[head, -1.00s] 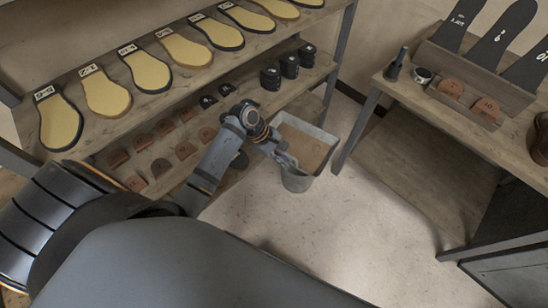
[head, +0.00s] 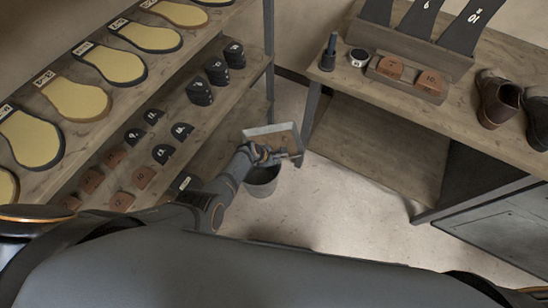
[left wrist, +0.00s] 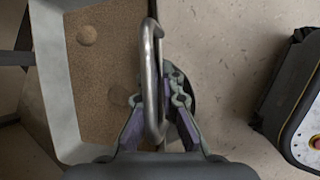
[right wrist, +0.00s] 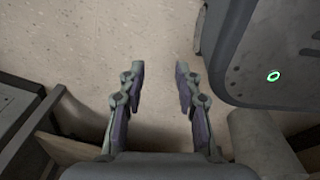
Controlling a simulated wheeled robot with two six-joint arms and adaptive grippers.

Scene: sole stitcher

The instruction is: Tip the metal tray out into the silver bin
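My left gripper (head: 282,157) is shut on the handle of the metal tray (head: 272,133). In the left wrist view the fingers (left wrist: 160,125) close around the bent metal handle (left wrist: 151,75). The tray wall (left wrist: 55,85) frames a brown, grainy layer (left wrist: 100,65) with a round lump in it. The silver bin (head: 262,188) stands on the floor below the tray, partly hidden by my arm and the tray. I cannot tell the tray's exact tilt. My right gripper (right wrist: 158,90) is open and empty above the floor.
A shelf (head: 165,60) with yellow soles and dark and brown heel pieces stands left of the bin. A workbench (head: 400,105) with a tool, brown blocks and shoes stands to the right. Pale floor (head: 350,205) is clear between them.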

